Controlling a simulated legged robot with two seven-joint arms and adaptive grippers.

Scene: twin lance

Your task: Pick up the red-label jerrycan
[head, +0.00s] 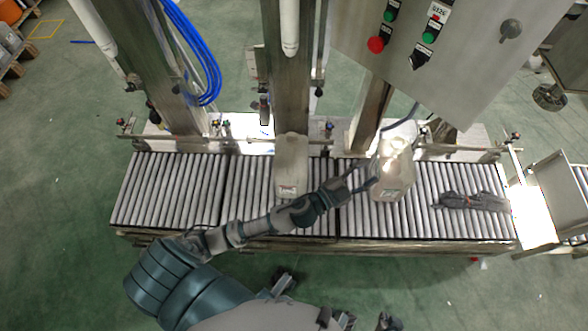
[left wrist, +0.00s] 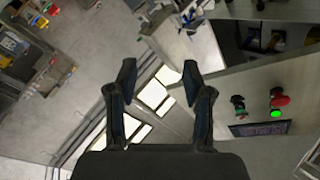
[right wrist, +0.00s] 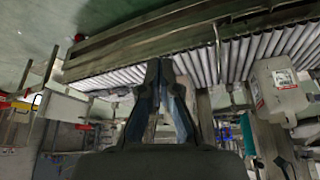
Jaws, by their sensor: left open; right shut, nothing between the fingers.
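Two pale jerrycans stand on the roller conveyor in the head view: one in the middle (head: 289,172) and a brightly lit one to its right (head: 393,180). Both carry small labels whose colours are hard to read there. A jerrycan with a white label and a red strip (right wrist: 277,92) shows at the right of the right wrist view; I cannot tell which of the two it is. My left gripper (head: 366,177) is open and empty between the cans, close to the right one's left side. My right gripper (right wrist: 160,64) is shut and empty, in front of the conveyor.
The roller conveyor (head: 170,190) has bare rollers at left. A dark object (head: 470,202) lies on its right section. A control panel (head: 450,50) with red and green buttons overhangs the right can. Steel columns (head: 290,80) rise behind the rollers.

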